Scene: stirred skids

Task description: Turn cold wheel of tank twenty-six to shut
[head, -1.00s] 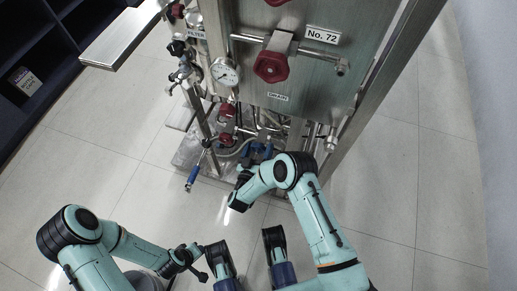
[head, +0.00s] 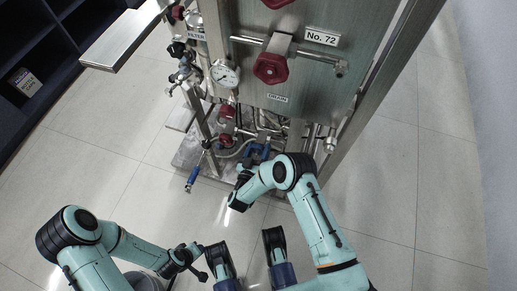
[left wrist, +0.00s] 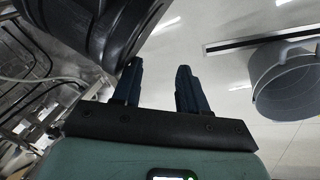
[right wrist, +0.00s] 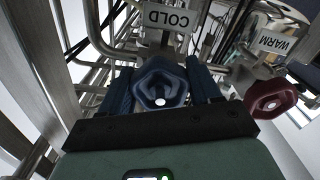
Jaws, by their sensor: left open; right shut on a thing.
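The blue cold wheel (right wrist: 160,88) fills the middle of the right wrist view, below a plate marked COLD (right wrist: 167,17). My right gripper (right wrist: 161,75) is shut on it, one finger on each side of the rim. In the head view, blue parts (head: 259,152) show low on the skid just beyond my right arm; the wheel itself is not clear there. The tank (head: 315,75) in the head view carries a plate reading No. 72, not twenty-six. My left gripper (left wrist: 159,75) is open and empty, away from the wheel.
A red wheel (right wrist: 275,97) beside the WARM label (right wrist: 276,41) sits close right of my right gripper. A larger red wheel (head: 270,67) and a gauge (head: 225,74) are higher up. A grey bucket (left wrist: 285,80) stands on the floor. Tiled floor lies clear at right.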

